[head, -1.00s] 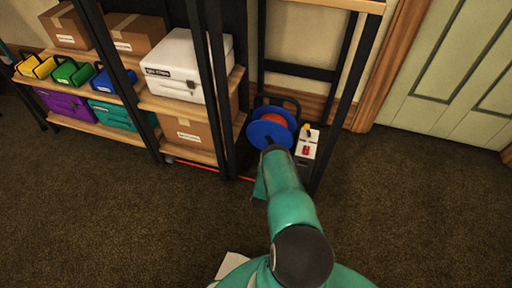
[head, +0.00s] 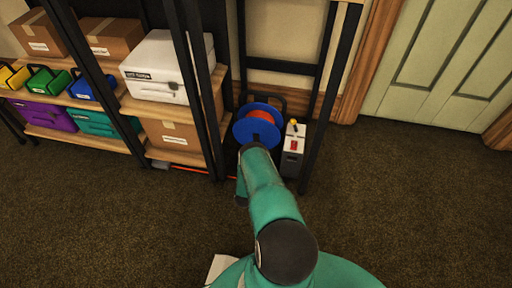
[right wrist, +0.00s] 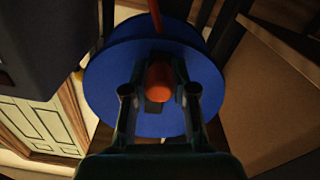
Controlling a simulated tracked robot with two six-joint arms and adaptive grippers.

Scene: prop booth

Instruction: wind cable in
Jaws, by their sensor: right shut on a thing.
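A blue cable reel (head: 257,125) with orange cable (head: 262,116) wound on its hub stands on the floor inside the rack's right bay. Some orange cable (head: 205,172) lies low along the rack's front edge, to the left of the reel. In the right wrist view, the reel's blue disc (right wrist: 105,95) fills the middle. My right gripper (right wrist: 160,78) is shut on an orange-red crank knob (right wrist: 160,88) in front of the disc. In the head view my right arm hides this grip. A strand of cable (right wrist: 156,15) shows above the disc. My left gripper is out of view.
A grey box with a red switch (head: 293,146) stands just right of the reel. Black rack posts (head: 318,110) flank the reel. Shelves on the left hold cartons, a white case (head: 165,65) and coloured bins. The carpet (head: 400,200) in front is clear.

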